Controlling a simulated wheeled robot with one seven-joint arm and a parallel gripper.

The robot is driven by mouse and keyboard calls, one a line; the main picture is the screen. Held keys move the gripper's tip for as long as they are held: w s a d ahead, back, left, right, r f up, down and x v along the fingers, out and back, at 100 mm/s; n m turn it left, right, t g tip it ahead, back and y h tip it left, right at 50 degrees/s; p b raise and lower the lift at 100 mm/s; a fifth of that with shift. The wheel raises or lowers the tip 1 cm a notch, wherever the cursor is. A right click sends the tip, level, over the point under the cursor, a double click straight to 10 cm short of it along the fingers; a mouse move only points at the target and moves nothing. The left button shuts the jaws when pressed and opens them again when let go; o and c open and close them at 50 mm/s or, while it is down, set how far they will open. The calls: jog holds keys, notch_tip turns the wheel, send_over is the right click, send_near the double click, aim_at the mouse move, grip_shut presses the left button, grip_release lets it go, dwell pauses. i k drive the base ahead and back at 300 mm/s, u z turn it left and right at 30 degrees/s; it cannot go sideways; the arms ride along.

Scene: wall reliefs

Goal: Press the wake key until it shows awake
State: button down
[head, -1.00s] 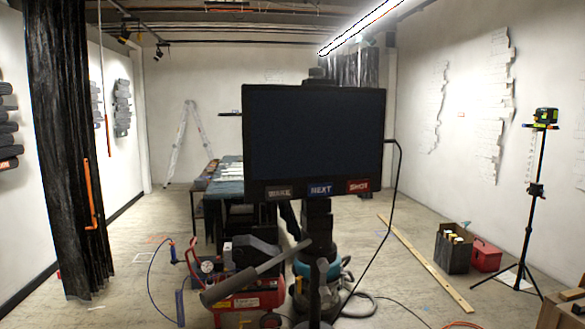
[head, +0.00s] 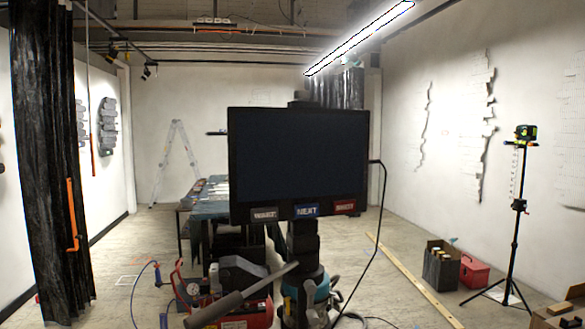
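A black monitor (head: 298,160) with a dark, blank screen stands upright on a dark stand near the middle of the head view. Along its lower edge sit three labelled keys. The grey wake key (head: 264,214) is at the left, the blue NEXT key (head: 306,210) in the middle and the red SHOT key (head: 344,206) at the right. No awake sign shows on the screen or the key. I cannot tell whether the wake key is pressed in. My gripper is not in view.
A red compressor (head: 255,313) and a slanted grey bar (head: 240,296) stand below the monitor. A worktable (head: 205,207) is behind it. A tripod (head: 515,230), a dark box (head: 441,265), a red case (head: 473,271) and a long plank (head: 410,276) are right. A black curtain (head: 45,160) hangs left.

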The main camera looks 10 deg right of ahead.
aim_at(265, 214)
jog(key=z, duration=1.2)
jog(key=k, duration=0.4)
jog(key=u, duration=0.65)
